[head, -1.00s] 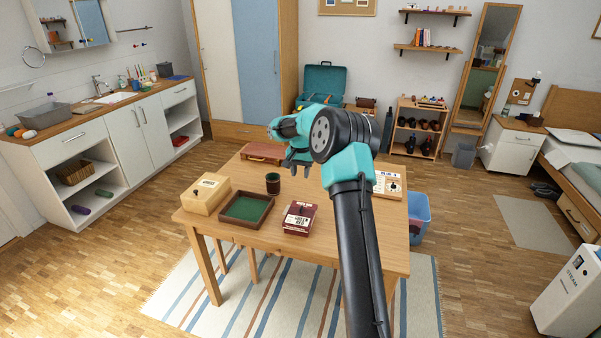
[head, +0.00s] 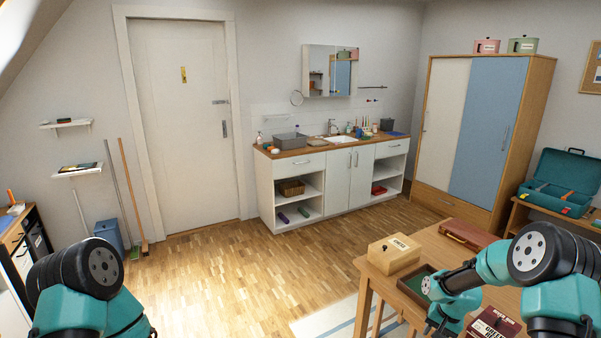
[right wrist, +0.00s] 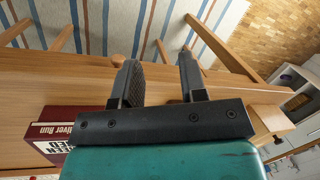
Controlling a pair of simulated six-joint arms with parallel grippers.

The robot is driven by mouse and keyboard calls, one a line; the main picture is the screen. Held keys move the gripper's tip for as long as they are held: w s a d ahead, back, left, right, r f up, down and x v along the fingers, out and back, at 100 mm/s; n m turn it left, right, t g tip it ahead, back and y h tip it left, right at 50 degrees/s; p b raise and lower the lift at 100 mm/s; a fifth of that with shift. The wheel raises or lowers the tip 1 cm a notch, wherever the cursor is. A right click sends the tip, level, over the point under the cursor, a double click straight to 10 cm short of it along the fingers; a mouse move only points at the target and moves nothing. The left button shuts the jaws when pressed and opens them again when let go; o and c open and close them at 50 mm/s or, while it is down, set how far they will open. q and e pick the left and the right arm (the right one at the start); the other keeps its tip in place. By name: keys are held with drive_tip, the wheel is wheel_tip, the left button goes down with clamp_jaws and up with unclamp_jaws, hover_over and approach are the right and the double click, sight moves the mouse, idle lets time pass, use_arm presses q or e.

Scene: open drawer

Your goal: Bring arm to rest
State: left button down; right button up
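My right arm reaches over the wooden table in the head view. Its gripper (head: 438,326) hangs low in front of the green-lined tray (head: 409,287), hiding part of it. In the right wrist view the two dark fingers (right wrist: 157,76) stand apart with nothing between them, so it is open. Table edge and striped rug lie behind them. My left arm (head: 85,275) shows only as a dark joint and teal links at lower left. Its gripper is out of view.
On the table (head: 364,272) are a light wooden box (head: 394,253), a brown case (head: 466,233) and a dark red box (head: 494,323), also in the right wrist view (right wrist: 52,134). Open floor (head: 220,270) lies left of the table. A broom (head: 133,195) leans by the door.

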drive_tip(key=s+a+f+n+y, duration=0.1)
drive_tip(key=s+a+f+n, duration=0.1)
drive_tip(key=s+a+f, duration=0.45)
drive_tip(key=s+a+f+n, duration=0.1)
drive_tip(key=s+a+f, duration=0.25)
drive_tip(key=a, duration=0.55)
drive_tip(key=s+a+n, duration=0.1)
drive_tip(key=s+a, duration=0.2)
drive_tip(key=s, duration=0.3)
drive_tip(key=s+a+n, duration=0.1)
drive_tip(key=s+a, duration=0.3)
drive_tip(key=s, duration=0.3)
drive_tip(key=shift+a+f+n, duration=0.25)
drive_tip(key=shift+f+n, duration=0.05)
drive_tip(key=shift+f, duration=0.05)
drive_tip(key=shift+s, duration=0.1)
